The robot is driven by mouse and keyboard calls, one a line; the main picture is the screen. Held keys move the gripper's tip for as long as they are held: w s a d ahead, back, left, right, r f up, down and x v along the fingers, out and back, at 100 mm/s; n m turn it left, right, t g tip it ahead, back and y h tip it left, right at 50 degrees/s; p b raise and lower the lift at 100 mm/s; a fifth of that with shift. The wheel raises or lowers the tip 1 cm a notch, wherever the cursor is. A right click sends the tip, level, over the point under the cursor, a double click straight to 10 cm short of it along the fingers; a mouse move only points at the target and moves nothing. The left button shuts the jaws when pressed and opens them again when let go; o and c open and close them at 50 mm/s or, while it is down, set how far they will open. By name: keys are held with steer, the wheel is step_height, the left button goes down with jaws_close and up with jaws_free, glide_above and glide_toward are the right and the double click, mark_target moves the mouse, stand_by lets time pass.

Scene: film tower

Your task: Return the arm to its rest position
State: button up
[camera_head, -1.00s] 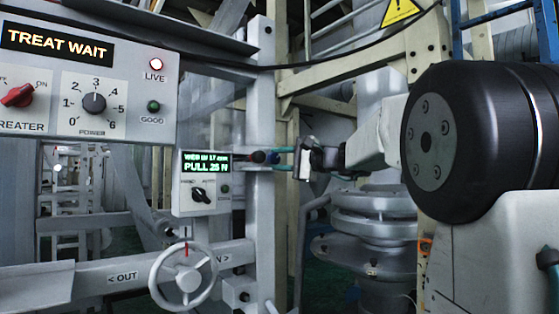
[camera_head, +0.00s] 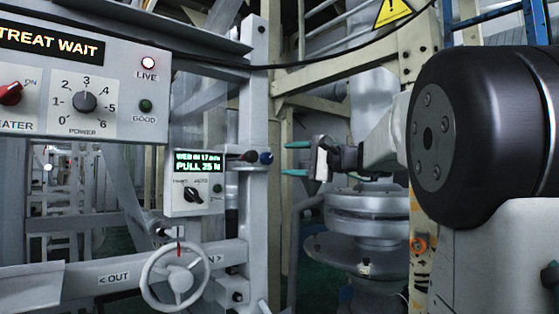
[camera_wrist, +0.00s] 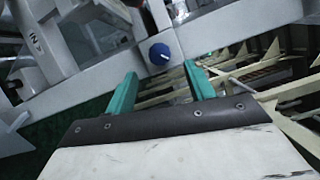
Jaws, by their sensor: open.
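My gripper (camera_head: 297,159) is in the middle of the head view, with teal fingers spread apart and nothing between them. It points left, a short gap to the right of the grey frame post. In the wrist view my gripper (camera_wrist: 160,82) shows its two teal fingers open, with a blue knob (camera_wrist: 159,54) beyond the tips. The blue knob (camera_head: 266,158) also shows on the post in the head view, apart from the fingers. My arm's large black joint fills the right side.
A panel reading "TREAT WAIT" (camera_head: 45,42) is at upper left. Below it are a small "PULL 25 N" panel (camera_head: 197,180) and a handwheel (camera_head: 175,277). The grey post (camera_head: 255,100) stands left of my gripper. A cream beam (camera_head: 345,75) crosses above. A stacked metal column (camera_head: 370,225) stands behind.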

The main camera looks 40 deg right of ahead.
steer(key=shift+v, duration=0.75)
steer(key=shift+f, duration=0.1)
steer(key=s+a+f+n+g+h, duration=0.1)
steer(key=s+a+f+n+g, duration=0.2)
steer(key=f, duration=0.5)
steer(key=s+a+f+g, duration=0.3)
steer(key=a+f+g, duration=0.15)
steer(key=f, duration=0.25)
steer(key=s+a+f+n+g+h, duration=0.1)
steer(key=s+a+f+n+g, duration=0.15)
steer(key=a+f, duration=0.4)
steer(key=s+a+f+n+g+h, duration=0.2)
steer(key=s+a+f+n, duration=0.2)
steer(key=s+f, duration=0.3)
steer(key=s+a+f+n+g+h, duration=0.3)
steer(key=s+a+f+n, duration=0.2)
steer(key=s+f, duration=0.3)
steer(key=shift+s+n, duration=0.35)
steer(key=shift+s, duration=1.85)
